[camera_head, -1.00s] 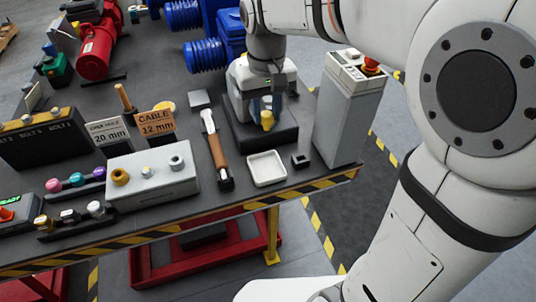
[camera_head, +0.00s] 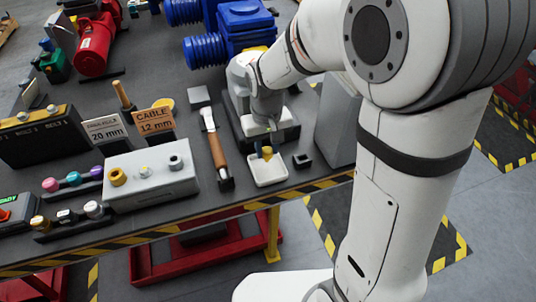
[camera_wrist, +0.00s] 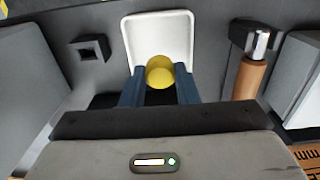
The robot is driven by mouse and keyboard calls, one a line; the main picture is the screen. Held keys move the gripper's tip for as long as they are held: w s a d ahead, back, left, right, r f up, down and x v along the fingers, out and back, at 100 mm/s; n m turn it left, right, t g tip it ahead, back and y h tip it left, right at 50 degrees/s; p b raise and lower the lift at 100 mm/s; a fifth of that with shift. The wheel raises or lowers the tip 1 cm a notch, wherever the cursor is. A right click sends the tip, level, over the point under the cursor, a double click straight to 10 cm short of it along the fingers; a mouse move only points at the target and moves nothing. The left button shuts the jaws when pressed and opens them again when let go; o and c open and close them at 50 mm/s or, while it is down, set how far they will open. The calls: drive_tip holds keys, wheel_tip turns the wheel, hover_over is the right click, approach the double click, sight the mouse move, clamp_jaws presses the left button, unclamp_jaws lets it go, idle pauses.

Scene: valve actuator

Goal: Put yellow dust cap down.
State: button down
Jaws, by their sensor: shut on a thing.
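The yellow dust cap (camera_wrist: 160,73) is between the two blue fingertips of my gripper (camera_wrist: 160,88) in the wrist view. My gripper is shut on it. The cap is in front of a shallow white square tray (camera_wrist: 140,35) in the wrist view. In the head view the cap (camera_head: 267,153) and my gripper (camera_head: 263,147) are over the back part of the white tray (camera_head: 268,181). I cannot tell whether the cap touches the tray floor.
A brown-handled tool (camera_head: 217,150) lies left of the tray, and a small black square holder (camera_head: 302,160) stands to its right. A grey box with knobs (camera_head: 150,178) is further left. The striped table edge (camera_head: 240,208) runs in front.

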sight(267, 149)
drive_tip(key=shift+f, duration=1.7)
drive_tip(key=shift+f, duration=0.15)
drive_tip(key=c, duration=1.1)
unclamp_jaws()
wheel_tip(267, 149, up, 12)
drive_tip(key=shift+d+r, duration=0.1)
drive_tip(key=shift+r, duration=0.1)
drive_tip(key=s+d+m+t, duration=0.2)
drive_tip(key=s+d+m, duration=0.1)
drive_tip(key=s+d, duration=0.9)
drive_tip(key=shift+s+d+r+t, duration=0.3)
drive_tip(key=shift+s+d+r, duration=0.1)
drive_tip(key=shift+s, duration=0.45)
